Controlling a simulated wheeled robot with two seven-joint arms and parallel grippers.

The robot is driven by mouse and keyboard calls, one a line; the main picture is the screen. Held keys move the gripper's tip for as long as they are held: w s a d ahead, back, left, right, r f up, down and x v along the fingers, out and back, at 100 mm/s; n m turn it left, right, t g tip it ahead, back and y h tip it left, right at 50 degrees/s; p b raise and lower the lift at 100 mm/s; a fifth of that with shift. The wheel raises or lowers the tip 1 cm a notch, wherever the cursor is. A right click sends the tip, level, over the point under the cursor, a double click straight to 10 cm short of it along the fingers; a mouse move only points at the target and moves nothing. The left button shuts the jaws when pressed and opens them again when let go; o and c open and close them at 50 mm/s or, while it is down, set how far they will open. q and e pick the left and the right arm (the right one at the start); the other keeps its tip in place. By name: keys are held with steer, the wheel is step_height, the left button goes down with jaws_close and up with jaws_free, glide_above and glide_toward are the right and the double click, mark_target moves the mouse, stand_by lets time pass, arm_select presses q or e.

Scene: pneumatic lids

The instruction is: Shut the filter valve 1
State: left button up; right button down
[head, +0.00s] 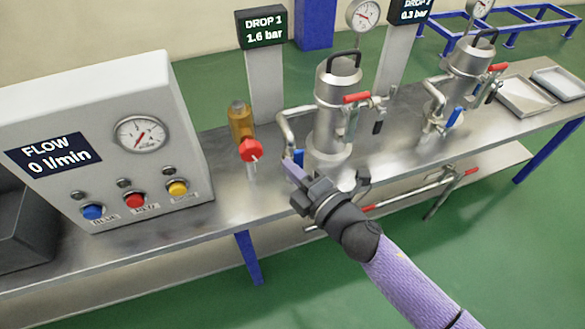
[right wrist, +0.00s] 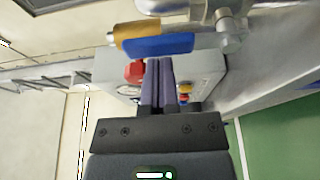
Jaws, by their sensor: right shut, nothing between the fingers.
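The left filter housing (head: 335,110) is a steel cylinder with a black handle on its lid, beside the DROP 1 display (head: 264,27). A blue valve lever (head: 298,157) is on the pipe at its left and hangs down, partly hidden by my gripper. The blue lever (right wrist: 158,47) lies across the right wrist view, just beyond my fingertips; I cannot tell if they touch. A red lever (head: 357,98) sits at the housing's upper right. My right gripper (head: 293,172) is shut and empty, close below the blue lever. My left gripper is not in view.
A brass fitting with a red knob (head: 250,149) stands left of the housing. The FLOW panel (head: 100,140) is at the left. A second filter housing (head: 467,75) and metal trays (head: 526,96) are on the right.

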steer(key=shift+d+m, duration=0.1)
steer(key=shift+m, duration=0.2)
steer(key=shift+d, duration=0.1)
